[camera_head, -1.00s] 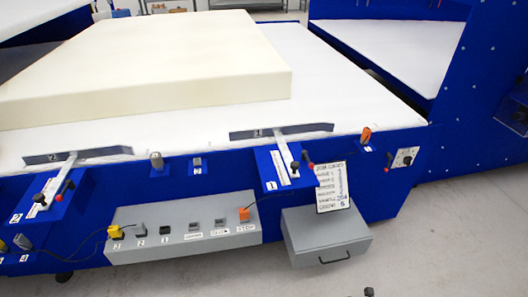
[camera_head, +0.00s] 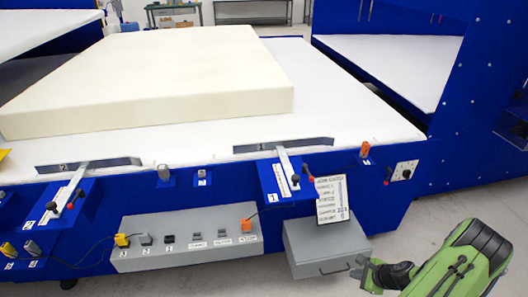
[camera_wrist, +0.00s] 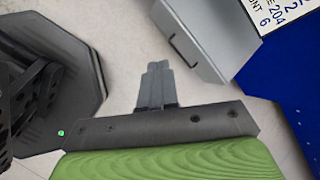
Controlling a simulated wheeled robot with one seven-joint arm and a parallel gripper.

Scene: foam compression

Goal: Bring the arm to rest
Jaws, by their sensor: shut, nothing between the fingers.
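My gripper (camera_head: 362,272) is at the lower right of the head view, on the end of my green and black arm. It is in the air in front of the machine, just right of the grey drawer box (camera_head: 325,246). In the wrist view my gripper (camera_wrist: 157,70) has its two dark fingers together, with nothing between them. The pale floor (camera_wrist: 120,30) shows beyond the fingertips. The grey box (camera_wrist: 195,42) is to the right of the fingertips, apart from them in the picture.
A cream foam block (camera_head: 150,85) lies on the white table (camera_head: 350,110) of the blue machine. A grey button panel (camera_head: 185,240) and two numbered levers are on its front. A written card (camera_head: 331,200) stands above the grey box. Grey floor is clear at right (camera_head: 430,205).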

